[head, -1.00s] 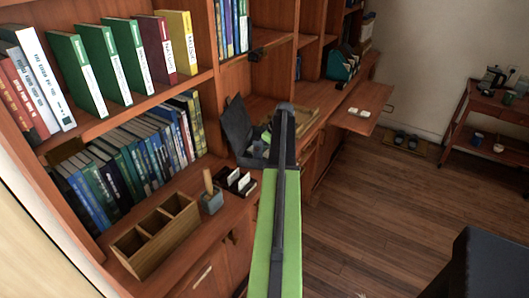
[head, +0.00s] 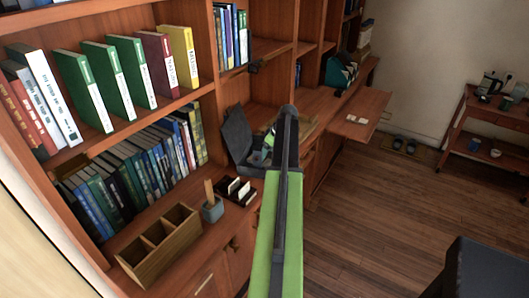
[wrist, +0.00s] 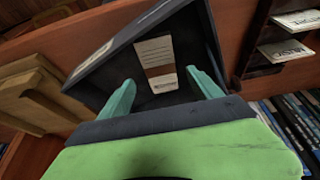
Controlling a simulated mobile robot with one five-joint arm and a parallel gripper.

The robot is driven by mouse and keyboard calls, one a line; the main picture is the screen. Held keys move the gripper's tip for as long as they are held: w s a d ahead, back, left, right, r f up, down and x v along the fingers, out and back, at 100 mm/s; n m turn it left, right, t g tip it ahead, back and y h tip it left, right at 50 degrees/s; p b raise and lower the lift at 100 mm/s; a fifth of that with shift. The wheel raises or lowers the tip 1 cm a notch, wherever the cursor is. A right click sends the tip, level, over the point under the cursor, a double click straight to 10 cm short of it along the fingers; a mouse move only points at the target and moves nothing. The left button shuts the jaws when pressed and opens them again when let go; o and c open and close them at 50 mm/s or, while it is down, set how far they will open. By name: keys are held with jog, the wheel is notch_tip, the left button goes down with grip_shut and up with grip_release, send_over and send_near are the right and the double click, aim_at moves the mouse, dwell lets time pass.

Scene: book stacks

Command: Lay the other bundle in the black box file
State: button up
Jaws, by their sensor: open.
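The black box file (head: 237,132) stands open on the wooden ledge in the head view, lid raised, partly behind my arm. In the wrist view the box file (wrist: 203,35) fills the middle ahead of my gripper. A pale paper bundle with a brown band (wrist: 157,64) lies against its dark inside. My gripper (wrist: 158,92) is open, its teal fingers apart on either side of the bundle's near end, and is not closed on it. In the head view a teal finger (head: 268,141) shows beside the box file; the rest is hidden by my arm.
A black rack with white cards (head: 238,189), a grey pot (head: 212,208) and a wooden divided box (head: 160,245) stand left of the box file. Two small white items (head: 357,112) lie on a pull-out board.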

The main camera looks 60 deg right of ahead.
jog(key=p+v, duration=0.5)
jog(key=v, duration=0.2)
jog(key=shift+r, duration=0.25)
jog(key=shift+s, duration=0.1)
